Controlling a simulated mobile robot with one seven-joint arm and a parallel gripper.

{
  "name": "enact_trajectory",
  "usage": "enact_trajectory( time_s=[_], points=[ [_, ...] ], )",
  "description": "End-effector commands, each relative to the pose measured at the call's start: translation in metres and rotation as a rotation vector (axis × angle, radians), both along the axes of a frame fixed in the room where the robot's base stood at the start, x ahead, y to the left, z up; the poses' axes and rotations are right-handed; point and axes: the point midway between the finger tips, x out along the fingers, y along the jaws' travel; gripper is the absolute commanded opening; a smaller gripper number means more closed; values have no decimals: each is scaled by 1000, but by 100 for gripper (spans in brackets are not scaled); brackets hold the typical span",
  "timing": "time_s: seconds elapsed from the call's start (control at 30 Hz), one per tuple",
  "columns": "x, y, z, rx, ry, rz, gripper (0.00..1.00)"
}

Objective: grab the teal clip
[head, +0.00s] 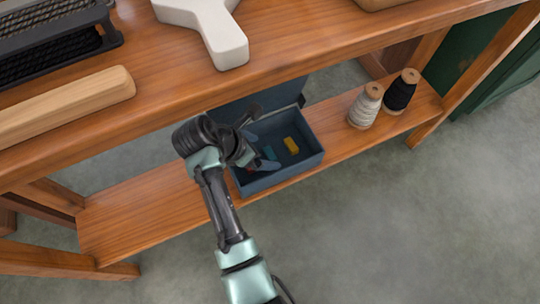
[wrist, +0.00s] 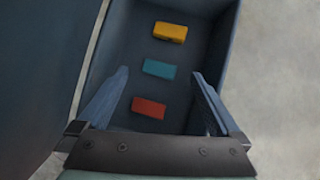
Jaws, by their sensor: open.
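The teal clip (wrist: 159,69) lies on the floor of an open dark blue box (wrist: 190,17), between a yellow clip (wrist: 170,32) and a red clip (wrist: 149,107). In the head view the teal clip (head: 269,153) shows just right of my gripper, partly close to its fingers. My gripper (wrist: 158,95) is open and empty, reaching down into the box over the clips. In the wrist view the red clip lies between the fingers and the teal clip just ahead, near the fingertip line. Whether the fingers touch the box floor cannot be told.
The box (head: 318,158) stands on a low wooden shelf (head: 130,222) under a wooden table top (head: 290,55), with its lid raised behind. Two thread spools, one grey (head: 365,106) and one black (head: 400,92), stand right of it. The shelf's left part is clear.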

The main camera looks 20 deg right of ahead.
Motion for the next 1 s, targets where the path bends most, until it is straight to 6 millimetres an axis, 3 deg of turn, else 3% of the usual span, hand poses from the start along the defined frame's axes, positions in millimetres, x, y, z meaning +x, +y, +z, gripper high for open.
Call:
enact_trajectory(
  time_s=[0.03,0.2,0.5,1.0],
  points=[
    [1,-4,-12,0,-2,-3,100],
    [4,-14,-25,0,-1,-2,100],
    [4,-16,-24,0,-1,-1,100],
    [4,-16,-25,0,-1,-1,13]
  ],
)
